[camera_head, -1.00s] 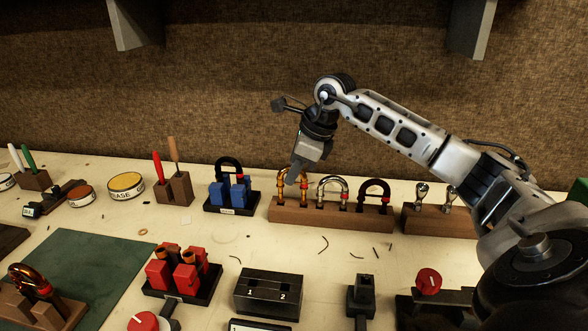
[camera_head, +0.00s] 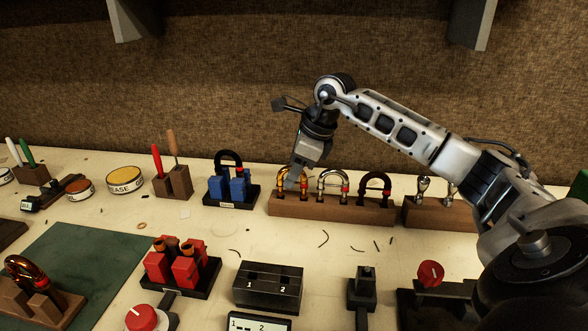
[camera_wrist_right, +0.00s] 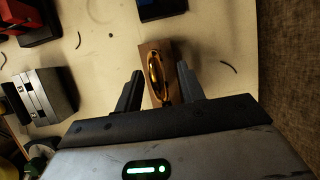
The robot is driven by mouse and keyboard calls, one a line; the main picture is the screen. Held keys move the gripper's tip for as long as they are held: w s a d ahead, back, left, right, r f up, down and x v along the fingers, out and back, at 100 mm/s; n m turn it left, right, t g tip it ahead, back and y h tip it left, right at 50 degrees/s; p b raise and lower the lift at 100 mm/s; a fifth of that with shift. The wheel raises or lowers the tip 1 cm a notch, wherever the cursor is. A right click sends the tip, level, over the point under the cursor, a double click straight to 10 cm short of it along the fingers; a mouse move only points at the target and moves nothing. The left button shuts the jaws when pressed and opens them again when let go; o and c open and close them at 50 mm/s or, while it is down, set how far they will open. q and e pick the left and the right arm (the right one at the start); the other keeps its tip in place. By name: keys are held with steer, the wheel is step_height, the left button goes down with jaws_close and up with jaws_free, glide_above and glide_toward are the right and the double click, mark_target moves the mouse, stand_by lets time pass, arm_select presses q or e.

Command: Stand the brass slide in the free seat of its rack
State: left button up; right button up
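The brass slide (camera_head: 281,182) stands upright at the left end of a long wooden rack (camera_head: 345,209). A silver slide (camera_head: 332,183) and a dark slide (camera_head: 375,185) stand to its right in the same rack. My right gripper (camera_head: 293,182) is at the brass slide from above, and its fingers partly hide the slide in the head view. In the right wrist view, the fingers (camera_wrist_right: 159,88) are spread on either side of the brass slide (camera_wrist_right: 156,72), with visible gaps. The slide's feet are hard to see there. My left gripper is out of view.
A blue-block stand (camera_head: 230,190) is left of the rack, and a wooden block with silver pieces (camera_head: 435,217) is right of it. In front are a red-block stand (camera_head: 181,268) and a black box (camera_head: 268,287). A wooden stand (camera_head: 43,302) with a copper-coloured loop sits lower left.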

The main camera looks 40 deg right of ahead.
steer(key=v, duration=1.6)
steer(key=shift+s, duration=0.1)
